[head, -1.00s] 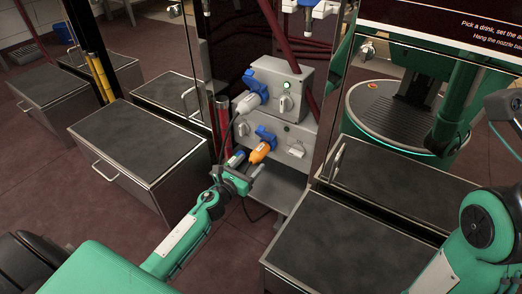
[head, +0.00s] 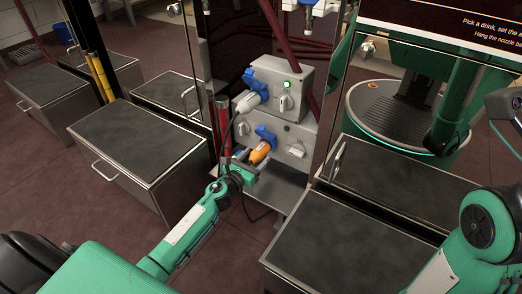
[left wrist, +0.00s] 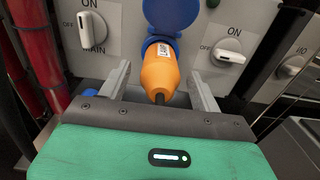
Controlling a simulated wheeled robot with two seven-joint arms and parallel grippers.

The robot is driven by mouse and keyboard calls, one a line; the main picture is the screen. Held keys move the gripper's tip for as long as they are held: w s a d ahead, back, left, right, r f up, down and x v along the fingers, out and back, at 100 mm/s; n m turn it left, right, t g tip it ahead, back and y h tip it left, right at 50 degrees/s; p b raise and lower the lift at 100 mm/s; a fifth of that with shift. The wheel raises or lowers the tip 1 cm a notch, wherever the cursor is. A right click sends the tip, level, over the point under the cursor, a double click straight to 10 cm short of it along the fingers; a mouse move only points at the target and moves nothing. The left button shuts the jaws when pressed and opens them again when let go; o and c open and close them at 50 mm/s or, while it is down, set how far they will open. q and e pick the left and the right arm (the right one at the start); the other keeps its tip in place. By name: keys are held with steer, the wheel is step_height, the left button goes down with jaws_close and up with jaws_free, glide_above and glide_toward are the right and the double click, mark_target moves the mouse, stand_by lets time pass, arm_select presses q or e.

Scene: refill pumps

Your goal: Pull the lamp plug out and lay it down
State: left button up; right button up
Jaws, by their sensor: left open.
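An orange plug (head: 260,152) sits in the lower blue socket (head: 266,135) of a grey box. In the left wrist view, the orange plug (left wrist: 160,76) points up into its blue socket (left wrist: 172,18), its dark cable end toward my palm. A pale plug (head: 247,102) sits in the upper blue socket (head: 255,83). My left gripper (left wrist: 160,84) is open, one finger on each side of the orange plug, with visible gaps. It also shows in the head view (head: 255,160). My right arm shows, but its gripper is out of view.
Switches (left wrist: 93,30) and (left wrist: 229,53) flank the orange plug. Red pipes (head: 223,125) stand left of the boxes. A grey shelf (head: 280,187) lies below them. Dark-topped cabinets (head: 140,138) and (head: 345,245) stand on both sides.

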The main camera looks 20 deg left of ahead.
stand_by(0.6)
arm_select(q)
steer(key=shift+c, duration=0.5)
steer(key=c, duration=1.2)
steer(key=shift+s+a, duration=0.2)
steer(key=shift+s, duration=1.2)
steer(key=shift+s+a, duration=0.2)
steer(key=shift+s, duration=1.4)
